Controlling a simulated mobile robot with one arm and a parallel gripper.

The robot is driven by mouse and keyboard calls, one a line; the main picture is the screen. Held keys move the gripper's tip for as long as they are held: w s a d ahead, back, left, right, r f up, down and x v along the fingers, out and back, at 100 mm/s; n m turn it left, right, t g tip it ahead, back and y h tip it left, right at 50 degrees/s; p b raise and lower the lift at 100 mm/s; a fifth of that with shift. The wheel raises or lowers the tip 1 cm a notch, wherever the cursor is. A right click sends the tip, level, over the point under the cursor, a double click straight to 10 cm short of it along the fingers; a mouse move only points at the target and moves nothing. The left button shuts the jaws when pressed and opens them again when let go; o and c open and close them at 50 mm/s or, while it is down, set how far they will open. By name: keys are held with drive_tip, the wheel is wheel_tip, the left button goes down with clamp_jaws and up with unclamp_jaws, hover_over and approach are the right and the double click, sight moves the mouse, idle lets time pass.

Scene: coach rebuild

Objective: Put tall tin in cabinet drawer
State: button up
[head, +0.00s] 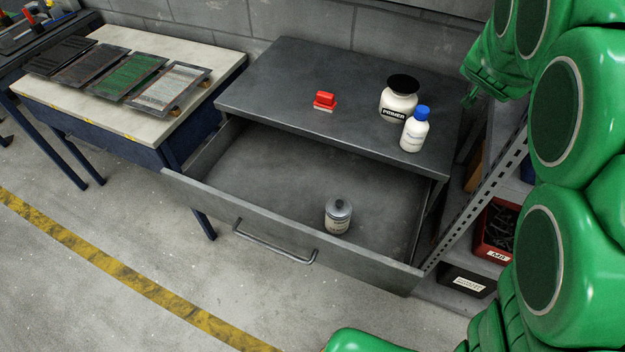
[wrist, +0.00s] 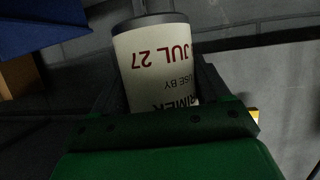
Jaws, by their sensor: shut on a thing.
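A white tin (wrist: 152,62) with a grey rim fills the middle of the wrist view. Its label reads upside down, with "JUL 27" in red and "USE BY" in black. My gripper (wrist: 157,95) is shut on it, one dark finger on each side. In the head view my green arm is at the right, and the held tin cannot be made out there. The grey cabinet (head: 285,75) has its drawer (head: 255,222) pulled open. A small white tin with a grey lid (head: 338,215) stands upright inside the drawer, towards the right front.
On the cabinet top are a red stamp-like block (head: 325,101), a black-lidded primer jar (head: 399,98) and a blue-capped bottle (head: 414,130). A bench (head: 185,110) with panels stands left. A shelf post (head: 497,185) and bins are at right. The drawer's left and middle are clear.

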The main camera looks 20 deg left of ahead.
drive_tip(key=s+a+f+n+g+y, duration=0.15)
drive_tip(key=a+n+y, duration=0.35)
drive_tip(key=a, duration=1)
drive_tip(key=s+a+f+n+g+y, duration=0.1)
drive_tip(key=s+a+n+y, duration=0.3)
drive_tip(key=a, duration=1.1)
drive_tip(key=s+a+f+n+g+y, duration=0.55)
drive_tip(key=s+a, duration=0.45)
drive_tip(key=a, duration=0.4)
drive_tip(key=n+g, duration=0.8)
hover_over(294, 192)
wheel_tip(294, 192, down, 17)
drive_tip(key=shift+m+y, duration=0.25)
drive_tip(key=shift+y, duration=0.1)
drive_tip(key=shift+f, duration=4.6)
drive_tip(key=shift+f, duration=0.1)
